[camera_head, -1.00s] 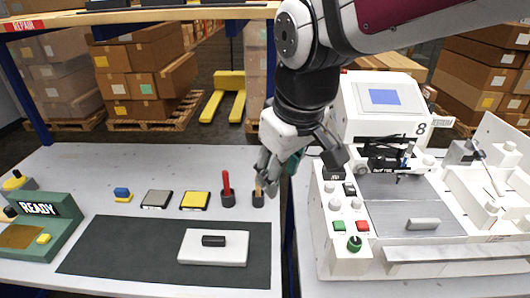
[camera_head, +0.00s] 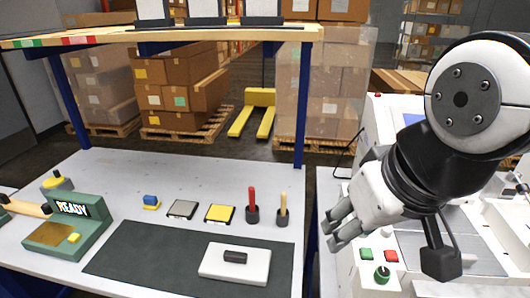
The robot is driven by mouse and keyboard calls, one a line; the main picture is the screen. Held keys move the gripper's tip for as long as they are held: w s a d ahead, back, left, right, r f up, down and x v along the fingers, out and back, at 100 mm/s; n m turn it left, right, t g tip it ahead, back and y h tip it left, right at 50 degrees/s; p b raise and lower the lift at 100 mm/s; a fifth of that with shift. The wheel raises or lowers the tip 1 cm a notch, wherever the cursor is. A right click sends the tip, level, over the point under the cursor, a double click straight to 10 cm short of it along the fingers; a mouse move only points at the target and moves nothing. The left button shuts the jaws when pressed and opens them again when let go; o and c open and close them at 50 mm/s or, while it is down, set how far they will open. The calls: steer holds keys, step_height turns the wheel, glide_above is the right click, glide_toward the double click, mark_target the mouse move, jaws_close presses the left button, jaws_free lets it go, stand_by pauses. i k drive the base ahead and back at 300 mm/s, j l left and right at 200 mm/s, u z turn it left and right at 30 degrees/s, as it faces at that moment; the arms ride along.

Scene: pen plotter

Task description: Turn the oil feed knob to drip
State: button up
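The white pen plotter stands at the right, mostly hidden behind my arm. On its front-left panel are a green knob (camera_head: 382,274), a green button (camera_head: 366,254), a red button (camera_head: 391,256) and a pale round knob (camera_head: 386,232). I cannot read any label, so I cannot tell which knob is the oil feed. My gripper (camera_head: 338,228) is left of and above this panel, over the gap between bench and plotter. Its fingers look spread and empty, apart from the knobs. My wrist hides the panel's upper part.
The left bench holds a dark mat (camera_head: 130,255), a white block with a black handle (camera_head: 235,272), two pads, red and tan sticks in dark holders, and a green READY box (camera_head: 85,232).

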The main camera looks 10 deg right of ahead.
mark_target(382, 274)
steer(key=z, duration=0.5)
steer(key=k+j+z, duration=0.25)
steer(key=k+j, duration=0.05)
steer(key=j, duration=0.05)
